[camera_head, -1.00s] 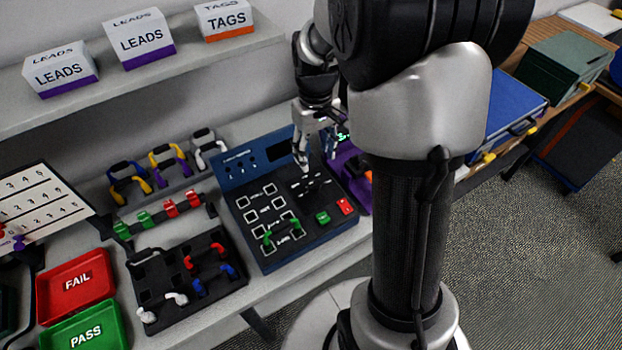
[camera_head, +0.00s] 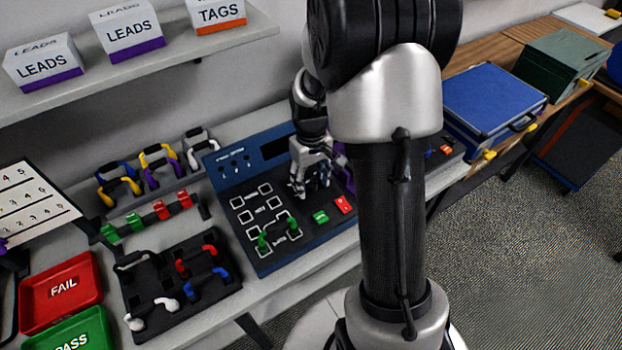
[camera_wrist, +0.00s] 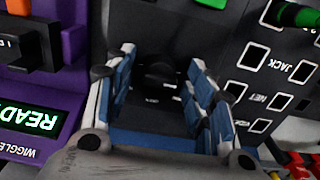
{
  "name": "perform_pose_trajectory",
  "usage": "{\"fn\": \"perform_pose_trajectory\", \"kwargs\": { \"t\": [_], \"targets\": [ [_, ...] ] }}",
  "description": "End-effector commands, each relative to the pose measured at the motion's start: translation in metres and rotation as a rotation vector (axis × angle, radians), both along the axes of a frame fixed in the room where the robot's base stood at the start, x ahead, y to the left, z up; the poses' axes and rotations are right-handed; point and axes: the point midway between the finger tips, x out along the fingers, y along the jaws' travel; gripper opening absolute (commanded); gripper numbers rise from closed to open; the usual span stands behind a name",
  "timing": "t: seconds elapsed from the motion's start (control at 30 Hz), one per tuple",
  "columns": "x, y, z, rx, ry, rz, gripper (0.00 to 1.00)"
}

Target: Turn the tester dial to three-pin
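The dark blue tester (camera_head: 262,262) stands on the bench with its sloped panel facing up. My gripper (camera_head: 312,192) is low over the right half of this panel and hides the dial there. In the wrist view, the dial (camera_wrist: 160,73) is a small black knob on the dark panel, and its setting cannot be read. My gripper's blue-padded fingers (camera_wrist: 163,85) are open on either side of the knob, with a visible gap on both sides. The panel's JACK, NET and other socket outlines show at right.
A purple wiggle box (camera_wrist: 75,60) with a lit READY display stands close beside the tester. A green plug lead (camera_head: 272,238) sits on the tester's lower sockets. Green (camera_head: 321,217) and red (camera_head: 343,204) buttons lie near my gripper. A black lead tray (camera_head: 215,300) is at left.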

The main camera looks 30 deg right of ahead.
Motion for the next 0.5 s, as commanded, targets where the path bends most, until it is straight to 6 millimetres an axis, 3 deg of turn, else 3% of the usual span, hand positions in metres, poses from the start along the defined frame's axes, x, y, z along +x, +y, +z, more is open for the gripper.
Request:
{"fn": "perform_pose_trajectory", "kwargs": {
  "t": [0.5],
  "targets": [
    [0.0001,0.0,0.0003,0.0,0.0,0.0,0.15]
  ]
}}
